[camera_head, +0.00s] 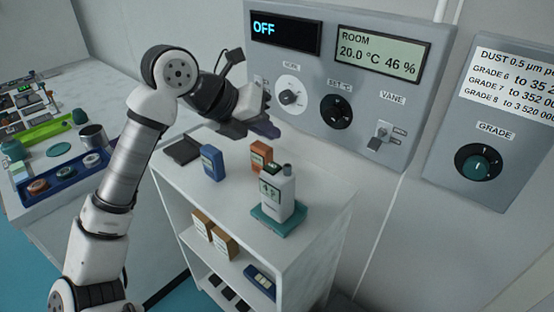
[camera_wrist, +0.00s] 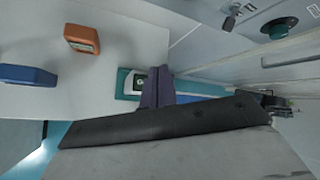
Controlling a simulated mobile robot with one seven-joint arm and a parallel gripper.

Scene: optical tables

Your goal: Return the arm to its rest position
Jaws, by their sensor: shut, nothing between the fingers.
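My arm (camera_head: 122,165) rises from the lower left and bends at an elbow near the top of the head view. My gripper (camera_head: 268,129) is raised over the back of the white cabinet, in front of the grey control panel. Its fingers are shut and empty; they also show side by side in the wrist view (camera_wrist: 158,92). It is apart from the panel's knobs and the items below, as far as I can tell.
On the white cabinet (camera_head: 320,215) stand a blue box (camera_head: 212,162), an orange box (camera_head: 261,156) and a white device (camera_head: 277,194) on a teal base. The control panel (camera_head: 350,75) reads OFF. A blue tray (camera_head: 65,180) lies on the left table.

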